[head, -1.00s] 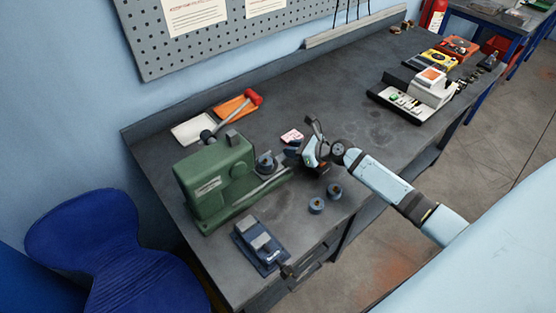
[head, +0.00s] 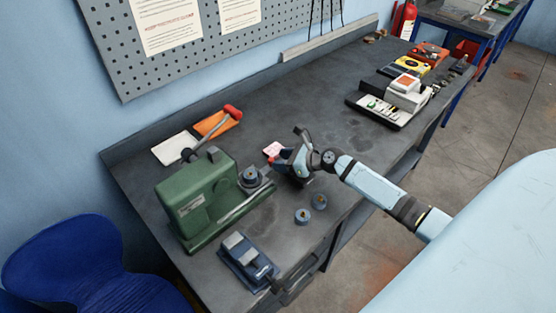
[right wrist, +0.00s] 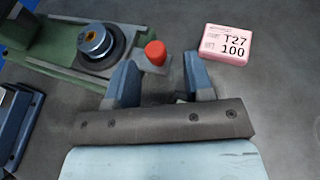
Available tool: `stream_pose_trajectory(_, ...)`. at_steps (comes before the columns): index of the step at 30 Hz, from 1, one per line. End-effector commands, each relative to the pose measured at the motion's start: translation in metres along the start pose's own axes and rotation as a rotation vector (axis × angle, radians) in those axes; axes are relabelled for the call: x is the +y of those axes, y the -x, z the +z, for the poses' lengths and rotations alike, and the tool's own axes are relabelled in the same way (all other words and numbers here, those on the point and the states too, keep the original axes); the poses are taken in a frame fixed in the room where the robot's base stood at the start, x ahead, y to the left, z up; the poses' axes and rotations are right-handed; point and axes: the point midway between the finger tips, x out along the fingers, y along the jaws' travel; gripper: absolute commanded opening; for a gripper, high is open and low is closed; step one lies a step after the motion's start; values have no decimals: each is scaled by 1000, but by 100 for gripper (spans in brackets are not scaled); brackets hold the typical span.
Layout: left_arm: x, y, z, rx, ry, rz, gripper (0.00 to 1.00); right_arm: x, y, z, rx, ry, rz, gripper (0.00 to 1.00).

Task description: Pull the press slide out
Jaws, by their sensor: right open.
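The green press (head: 200,195) stands at the near left of the bench. Its slide carries a round die holder (head: 250,178) on the side toward my right gripper. In the right wrist view the green slide (right wrist: 66,70) shows at upper left, with the dark round holder (right wrist: 95,42) and a red knob (right wrist: 155,53) at its end. My right gripper (head: 282,166) is open. In the right wrist view its fingers (right wrist: 161,75) point at the knob, which shows between and just beyond their tips. My left gripper is out of view.
A pink box (right wrist: 228,44) lies beyond the right finger. Two blue-grey round pieces (head: 310,208) stand in front of the gripper. A blue fixture (head: 247,262) sits at the front edge. A red-tipped lever (head: 232,112) rises behind the press. Mid-bench is clear.

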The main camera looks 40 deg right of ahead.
Motion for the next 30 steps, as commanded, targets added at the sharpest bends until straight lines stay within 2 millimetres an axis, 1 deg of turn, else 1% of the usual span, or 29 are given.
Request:
stream_pose_trajectory(1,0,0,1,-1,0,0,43,0,11,-1,2,2,0,48)
stream_pose_trajectory(9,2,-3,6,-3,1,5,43,0,73,-3,4,1,-1,48)
stream_pose_trajectory(12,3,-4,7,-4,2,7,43,-1,92,-2,4,2,-1,48)
stream_pose_trajectory(15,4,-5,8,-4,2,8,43,-1,106,-2,3,0,-1,48)
stream_pose_trajectory(18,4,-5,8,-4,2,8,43,-1,115,-1,2,0,-1,48)
stream_pose_trajectory(21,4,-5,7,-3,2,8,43,-1,119,-1,1,0,-1,48)
stream_pose_trajectory(30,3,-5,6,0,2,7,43,-1,119,0,0,0,-1,48)
